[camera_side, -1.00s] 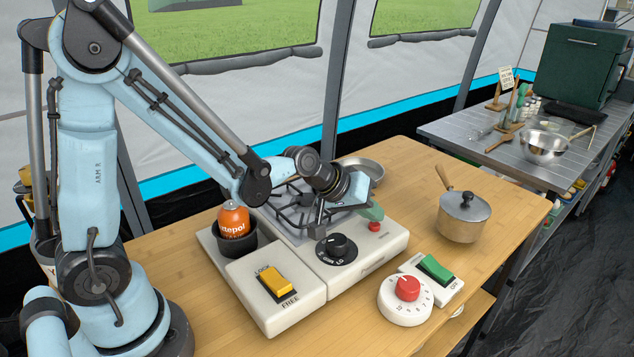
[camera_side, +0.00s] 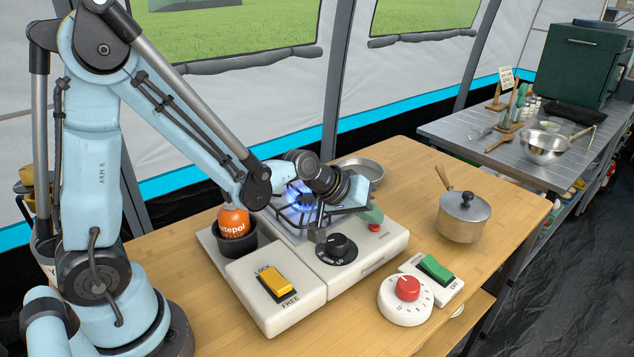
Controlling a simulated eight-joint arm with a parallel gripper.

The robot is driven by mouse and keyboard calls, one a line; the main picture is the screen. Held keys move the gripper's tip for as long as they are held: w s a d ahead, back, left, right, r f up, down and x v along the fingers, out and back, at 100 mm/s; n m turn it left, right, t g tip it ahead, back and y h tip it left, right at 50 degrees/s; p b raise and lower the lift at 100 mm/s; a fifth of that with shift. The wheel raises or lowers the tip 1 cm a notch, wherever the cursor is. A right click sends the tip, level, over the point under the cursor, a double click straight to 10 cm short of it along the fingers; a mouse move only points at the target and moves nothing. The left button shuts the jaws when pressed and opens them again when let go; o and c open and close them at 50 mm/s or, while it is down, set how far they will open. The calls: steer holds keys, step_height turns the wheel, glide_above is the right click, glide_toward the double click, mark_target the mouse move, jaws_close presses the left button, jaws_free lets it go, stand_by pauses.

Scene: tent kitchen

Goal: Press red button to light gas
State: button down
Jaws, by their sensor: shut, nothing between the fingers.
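The red button (camera_side: 374,227) sits on the right part of the cream stove's top (camera_side: 388,243). Blue flame (camera_side: 298,194) burns at the burner under the black pot grate (camera_side: 285,214), partly hidden by my arm. The black gas knob (camera_side: 337,247) is on the stove front, left of the button.
An orange gas canister (camera_side: 234,221) stands in a black holder at left. A yellow lock switch (camera_side: 275,283) is in front. A white timer with red knob (camera_side: 408,289), a green switch (camera_side: 435,268) and a lidded pot (camera_side: 464,222) stand at right. A shallow pan (camera_side: 362,172) lies behind.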

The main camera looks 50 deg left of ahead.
steer(key=shift+r, duration=0.9)
steer(key=shift+r, duration=2.5)
steer(key=m+y, duration=0.1)
steer(key=m, duration=0.2)
glide_toward(369, 227)
step_height(369, 227, up, 5)
steer(key=s+a+f+m+g+y, duration=0.1)
steer(key=s+a+m, duration=0.1)
steer(key=s, duration=0.6)
steer(key=shift+s+a+f+g+y, duration=0.2)
steer(key=shift+s+a+g+y, duration=0.1)
steer(key=shift+a+g+y, duration=0.1)
